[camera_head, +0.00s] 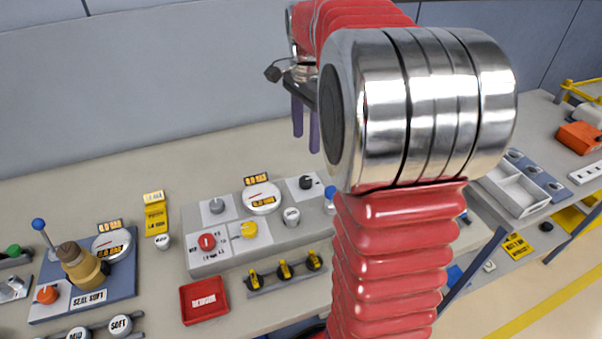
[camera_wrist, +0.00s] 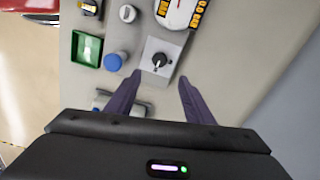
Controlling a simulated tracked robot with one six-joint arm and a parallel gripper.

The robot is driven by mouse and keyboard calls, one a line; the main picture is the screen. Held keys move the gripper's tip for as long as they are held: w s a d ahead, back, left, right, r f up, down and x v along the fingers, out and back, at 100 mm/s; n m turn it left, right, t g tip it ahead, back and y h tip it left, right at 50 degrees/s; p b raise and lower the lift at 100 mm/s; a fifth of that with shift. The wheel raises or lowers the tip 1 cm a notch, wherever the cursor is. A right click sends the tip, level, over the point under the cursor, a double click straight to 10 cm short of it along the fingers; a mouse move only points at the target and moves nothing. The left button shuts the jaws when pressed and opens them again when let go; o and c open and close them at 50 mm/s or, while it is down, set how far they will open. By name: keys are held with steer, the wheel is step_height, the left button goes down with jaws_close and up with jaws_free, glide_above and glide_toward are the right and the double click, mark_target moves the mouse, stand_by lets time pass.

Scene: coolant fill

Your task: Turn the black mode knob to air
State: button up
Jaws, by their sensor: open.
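The black mode knob (camera_head: 306,182) sits on a white square plate at the back right of the grey console (camera_head: 205,262). In the wrist view the knob (camera_wrist: 159,60) has a pale pointer mark. The labels around it are too small to read. My gripper (camera_head: 306,142) is above the knob in the body view, fingers pointing down. In the wrist view its two dark purple fingers (camera_wrist: 160,78) are apart and empty, and the knob lies just beyond and between the tips. I see no contact.
A yellow valve (camera_head: 247,230) and red knob (camera_head: 207,242) are farther left. My arm covers the console's right part.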

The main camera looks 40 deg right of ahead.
mark_target(305, 179)
steer(key=shift+f, duration=0.1)
step_height(305, 179, down, 14)
steer(key=shift+r, duration=0.2)
stand_by(0.7)
steer(key=shift+c, duration=0.2)
